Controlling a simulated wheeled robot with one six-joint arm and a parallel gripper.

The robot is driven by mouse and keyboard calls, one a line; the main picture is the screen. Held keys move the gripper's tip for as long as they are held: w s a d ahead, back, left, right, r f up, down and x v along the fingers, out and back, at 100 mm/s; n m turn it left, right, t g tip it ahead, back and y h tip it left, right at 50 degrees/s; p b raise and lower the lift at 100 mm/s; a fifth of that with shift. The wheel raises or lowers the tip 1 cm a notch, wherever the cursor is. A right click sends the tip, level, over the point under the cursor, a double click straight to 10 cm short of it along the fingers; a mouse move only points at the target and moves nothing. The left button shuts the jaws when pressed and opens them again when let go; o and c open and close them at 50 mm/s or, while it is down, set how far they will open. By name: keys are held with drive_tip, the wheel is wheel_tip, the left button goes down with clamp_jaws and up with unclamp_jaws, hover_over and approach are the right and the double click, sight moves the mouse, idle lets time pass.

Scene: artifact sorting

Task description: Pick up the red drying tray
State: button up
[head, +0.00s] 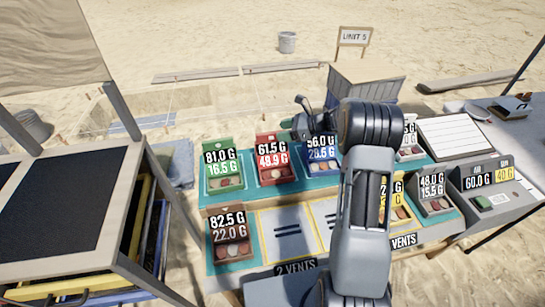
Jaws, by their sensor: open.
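The red drying tray (272,153) stands in the back row of the teal table, between a green tray (218,156) and a blue tray (318,152). It carries the figures 61.5 G and 48.9 G, and small pieces lie in it. My gripper (293,112) is open, with nothing seen between its fingers. It shows just above and right of the red tray in the picture, near the blue tray's top edge. Its height above the trays is hard to tell. The red tray is almost wholly visible.
A brown tray (231,240) stands front left, beside empty marked places (290,232). Yellow (399,212) and grey (433,195) trays stand at the right, partly behind my arm. A scale (492,199) is far right. A dark-topped cabinet (62,205) stands left.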

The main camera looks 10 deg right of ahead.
drive_tip(key=shift+w+a+f, duration=0.2)
drive_tip(key=shift+a, duration=0.3)
drive_tip(key=shift+c, duration=0.2)
clamp_jaws()
